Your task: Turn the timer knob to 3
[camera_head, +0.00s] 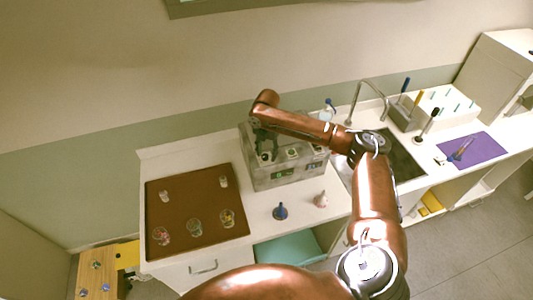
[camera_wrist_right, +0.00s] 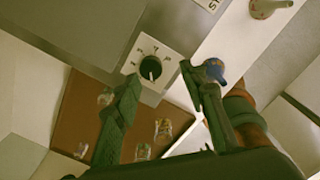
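The timer knob (camera_wrist_right: 151,68) is a small dark round knob on a white square dial plate (camera_wrist_right: 137,57) with marks around it. The marks are too small to read surely. The plate sits on the grey device (camera_wrist_right: 85,25), which is the grey box (camera_head: 290,175) on the counter in the head view. My right gripper (camera_wrist_right: 160,73) is open, with one finger left of the knob and one right of it in the wrist view. It appears apart from the knob. My left gripper is not in view.
A brown tray (camera_head: 185,222) with several small glasses lies left of the device. A blue-topped bottle (camera_head: 281,211) and a pinkish bottle (camera_head: 321,199) stand in front. A sink (camera_head: 405,162), a white rack (camera_head: 447,104) and a purple mat (camera_head: 475,149) are to the right.

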